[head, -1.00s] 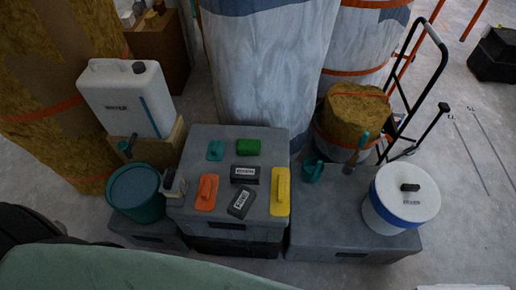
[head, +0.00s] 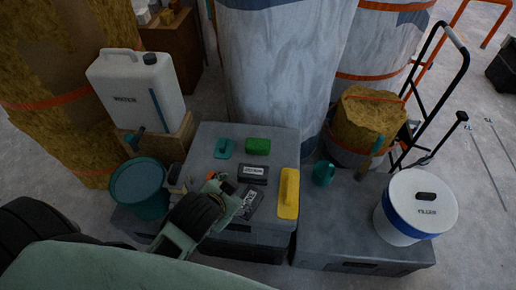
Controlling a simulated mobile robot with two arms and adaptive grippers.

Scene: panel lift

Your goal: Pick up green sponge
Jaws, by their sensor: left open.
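The green sponge (head: 258,146) lies on top of the grey box (head: 284,138), near its back edge. My left gripper (head: 216,180) reaches in from the lower left over the front left of the box. It is open, and it is nearer than the sponge and to its left, apart from it. My right gripper is not in view.
On the box are also a teal trowel (head: 223,149), two dark labelled blocks (head: 252,174) and a yellow float (head: 288,193). A white filler bucket (head: 418,205) stands at right, a teal bucket (head: 139,190) and white water canister (head: 137,88) at left.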

